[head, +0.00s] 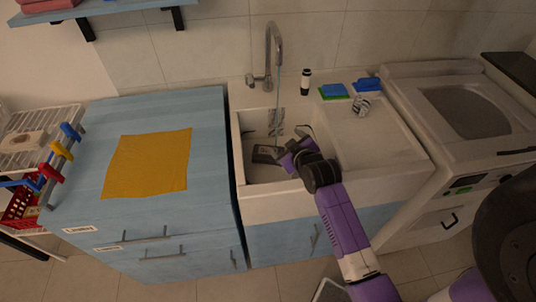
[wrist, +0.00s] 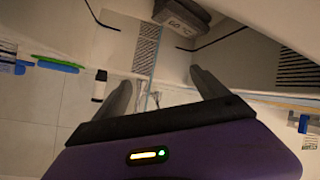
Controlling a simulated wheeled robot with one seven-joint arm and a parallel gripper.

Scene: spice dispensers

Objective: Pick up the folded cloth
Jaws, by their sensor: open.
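A yellow cloth (head: 148,163) lies spread flat on the blue cabinet top at left in the head view. Reddish folded cloths (head: 48,5) rest on the wall shelf, cut off at the top left. I cannot tell which cloth is the task's. My gripper (head: 288,154) is over the sink basin, well to the right of the yellow cloth. In the wrist view my gripper (wrist: 161,78) has its two grey fingers apart with nothing held between them. Neither cloth can be made out in the wrist view.
The white sink (head: 400,153) has a tall tap (head: 272,58) at its back. A dark, lettered block (head: 265,154) lies in the basin beside my gripper, also seen in the wrist view (wrist: 182,17). Sponges (head: 333,91) and a small black-capped bottle (head: 305,82) stand behind.

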